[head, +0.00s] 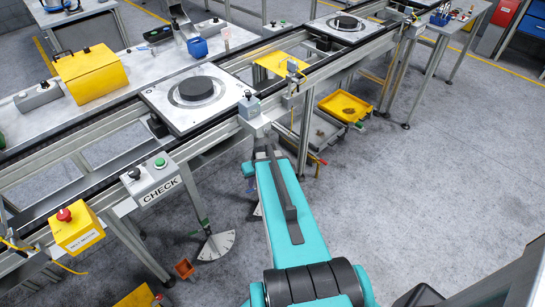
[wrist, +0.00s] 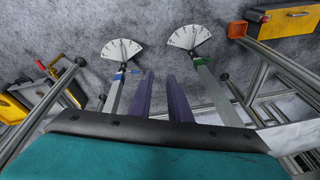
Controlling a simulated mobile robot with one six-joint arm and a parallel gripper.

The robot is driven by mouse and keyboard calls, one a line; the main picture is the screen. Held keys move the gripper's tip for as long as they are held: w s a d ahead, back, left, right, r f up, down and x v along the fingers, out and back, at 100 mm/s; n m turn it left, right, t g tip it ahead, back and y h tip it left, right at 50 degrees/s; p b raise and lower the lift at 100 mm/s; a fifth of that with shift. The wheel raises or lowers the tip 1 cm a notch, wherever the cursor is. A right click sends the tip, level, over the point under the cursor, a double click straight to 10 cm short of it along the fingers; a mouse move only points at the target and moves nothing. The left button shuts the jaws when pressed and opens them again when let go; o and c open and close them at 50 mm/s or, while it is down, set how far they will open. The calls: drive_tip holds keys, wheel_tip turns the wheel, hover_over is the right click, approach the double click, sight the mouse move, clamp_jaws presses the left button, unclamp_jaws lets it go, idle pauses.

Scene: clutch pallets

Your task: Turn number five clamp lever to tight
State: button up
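Two clamp levers show in the wrist view, each a grey bar ending at a pale fan-shaped scale. The left lever has a blue band (wrist: 120,77) and its scale (wrist: 122,49) is behind it. The right lever has a green band (wrist: 198,62) and its scale (wrist: 188,37) is behind it. No number five is readable. My gripper (wrist: 161,77) has two purple fingers apart, with only floor between them; it sits between the two levers, touching neither visibly. In the head view one scale (head: 216,245) stands below the rail; my arm hides my gripper.
A conveyor frame carries a pallet (head: 158,106) with a dark disc. A grey CHECK button box (head: 150,180) and a yellow emergency-stop box (head: 75,230) are mounted at its front edge. A yellow tray (head: 345,106) is under the line. Open floor lies to the right.

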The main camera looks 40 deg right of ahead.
drive_tip(key=s+a+f+n+g+b, duration=0.1)
drive_tip(key=s+a+f, duration=0.25)
drive_tip(key=a, duration=0.25)
drive_tip(key=s+a+f+g+y, duration=0.1)
drive_tip(key=s+a+f+g, duration=0.15)
drive_tip(key=a+f, duration=0.35)
drive_tip(key=s+a+f+n+g+b, duration=0.1)
drive_tip(key=s+a+f, duration=0.25)
drive_tip(key=a, duration=0.35)
drive_tip(key=s+a+f+g, duration=0.1)
drive_tip(key=s+a+f, duration=0.1)
drive_tip(key=s, duration=0.3)
drive_tip(key=s+a+f+n+g+b, duration=0.1)
drive_tip(key=s+a+f, duration=0.1)
drive_tip(key=s+a, duration=0.2)
drive_tip(key=s+a+f+g+h, duration=0.1)
drive_tip(key=s+a+f+g, duration=0.1)
drive_tip(key=s, duration=0.5)
drive_tip(key=shift+s+a+f+n+b, duration=0.15)
drive_tip(key=shift+a+f+n+b, duration=0.2)
drive_tip(key=shift+a, duration=0.4)
